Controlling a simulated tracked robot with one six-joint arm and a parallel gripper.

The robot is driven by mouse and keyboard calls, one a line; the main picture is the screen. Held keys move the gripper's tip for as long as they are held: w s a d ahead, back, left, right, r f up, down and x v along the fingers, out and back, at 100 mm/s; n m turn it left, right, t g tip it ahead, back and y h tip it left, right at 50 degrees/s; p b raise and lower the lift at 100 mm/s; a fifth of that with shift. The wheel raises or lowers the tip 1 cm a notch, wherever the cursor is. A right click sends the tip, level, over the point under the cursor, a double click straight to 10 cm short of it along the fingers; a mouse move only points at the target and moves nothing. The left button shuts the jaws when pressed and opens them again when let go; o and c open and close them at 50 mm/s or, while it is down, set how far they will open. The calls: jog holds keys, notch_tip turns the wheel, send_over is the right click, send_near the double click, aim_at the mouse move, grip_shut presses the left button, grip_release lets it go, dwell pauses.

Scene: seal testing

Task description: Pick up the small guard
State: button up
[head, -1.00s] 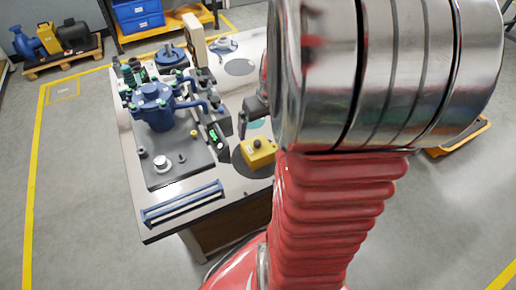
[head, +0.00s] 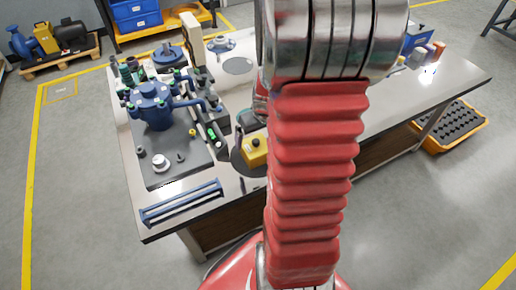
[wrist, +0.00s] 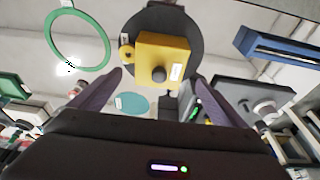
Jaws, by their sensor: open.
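A yellow block with a dark round knob, which looks like the small guard (head: 255,152), sits on a dark round pad (head: 240,166) on the table, left of my arm. In the wrist view the yellow guard (wrist: 157,50) lies ahead of my gripper (wrist: 153,76), roughly in line with the gap between the fingers. A small yellow ring is at its left side. My fingers are apart, with nothing held between them.
A dark plate (head: 170,162) with a blue valve body (head: 153,106) stands left of the guard. A blue rail frame (head: 180,203) lies at the table's front edge. In the wrist view a green ring (wrist: 49,40) lies at upper left.

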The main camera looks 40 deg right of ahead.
aim_at(256, 141)
jog(key=shift+f, duration=0.1)
jog(key=shift+x, duration=2.5)
jog(key=shift+d, duration=0.1)
jog(key=c, duration=1.3)
notch_tip(256, 141, up, 10)
jog(key=shift+r, duration=0.1)
